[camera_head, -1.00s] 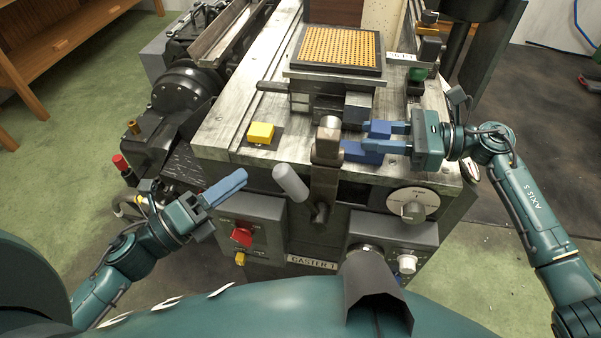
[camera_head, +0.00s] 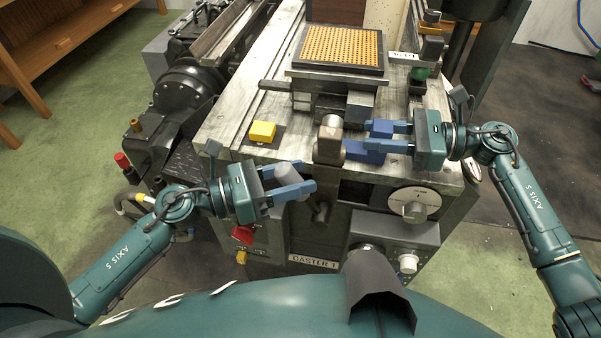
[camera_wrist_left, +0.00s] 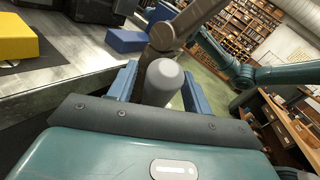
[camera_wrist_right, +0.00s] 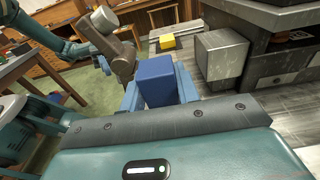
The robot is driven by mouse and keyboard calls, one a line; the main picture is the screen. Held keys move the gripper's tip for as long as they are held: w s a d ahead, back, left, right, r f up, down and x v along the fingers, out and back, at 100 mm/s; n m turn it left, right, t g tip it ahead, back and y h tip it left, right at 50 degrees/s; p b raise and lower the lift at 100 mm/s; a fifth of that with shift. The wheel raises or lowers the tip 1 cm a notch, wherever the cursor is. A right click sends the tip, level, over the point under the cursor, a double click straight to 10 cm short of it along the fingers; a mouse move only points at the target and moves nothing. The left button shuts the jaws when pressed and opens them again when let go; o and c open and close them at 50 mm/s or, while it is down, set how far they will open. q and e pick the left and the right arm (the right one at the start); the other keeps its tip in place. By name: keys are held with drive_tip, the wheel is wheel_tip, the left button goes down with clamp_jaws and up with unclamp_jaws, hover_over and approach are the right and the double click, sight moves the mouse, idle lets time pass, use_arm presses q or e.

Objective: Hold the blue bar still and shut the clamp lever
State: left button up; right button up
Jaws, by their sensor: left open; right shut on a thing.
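The blue bar (camera_head: 364,153) lies on the caster's bed near its front edge, right of the clamp lever. My right gripper (camera_head: 374,138) is shut on it; the right wrist view shows the blue bar (camera_wrist_right: 157,82) between the fingers. The clamp lever (camera_head: 328,150) is a brown arm with a grey cylindrical handle (camera_head: 287,176) pointing to the left and toward me. My left gripper (camera_head: 306,177) is open, its fingers on either side of the handle. In the left wrist view the grey handle (camera_wrist_left: 163,82) stands between the fingers, with visible gaps.
A yellow block (camera_head: 262,132) sits on the bed left of the lever. A tray of golden type (camera_head: 342,47) is behind. A dial (camera_head: 413,205), a red knob (camera_head: 242,235) and a white knob (camera_head: 407,264) are on the machine's front. The bed between yellow block and lever is clear.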

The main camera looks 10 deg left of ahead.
use_arm(q)
drive_tip(key=shift+w+d, duration=0.35)
drive_tip(key=shift+d, duration=0.25)
drive_tip(key=shift+c, duration=0.4)
clamp_jaws()
